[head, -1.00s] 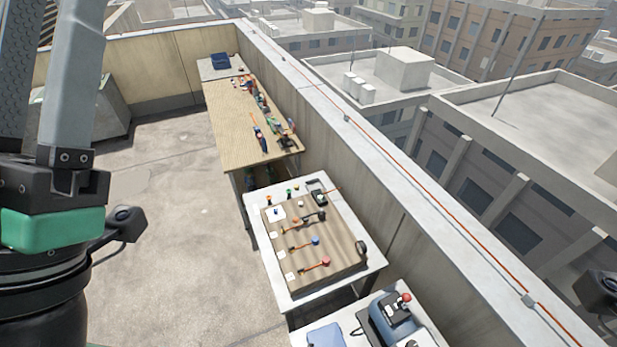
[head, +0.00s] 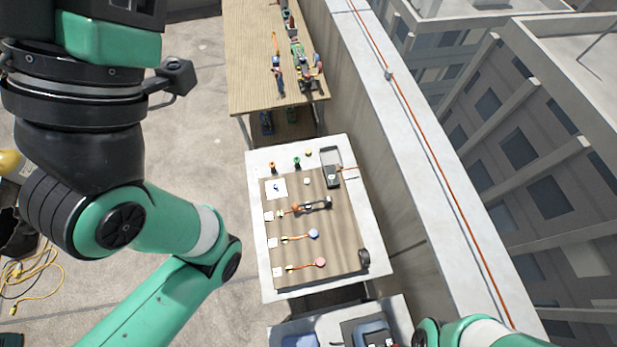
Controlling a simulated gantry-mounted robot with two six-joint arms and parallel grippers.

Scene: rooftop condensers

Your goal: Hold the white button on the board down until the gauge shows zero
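The brown board (head: 341,240) lies on a white table in the middle of the head view. A small whitish round thing (head: 307,181) near its upper part looks like the white button, but it is too small to be sure. A dark round thing (head: 364,259) at the board's lower right edge may be the gauge; its face and reading cannot be made out. Pink, blue and orange-red knobs with orange leads also sit on the board. Parts of both my arms show, left and lower right, but neither gripper is in view.
The white table (head: 257,240) has a grey box (head: 331,168) at its back right corner and small coloured pieces along its back. A wooden bench (head: 250,70) with tools stands beyond. Another table (head: 405,312) is in front. A parapet (head: 425,170) runs along the right.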

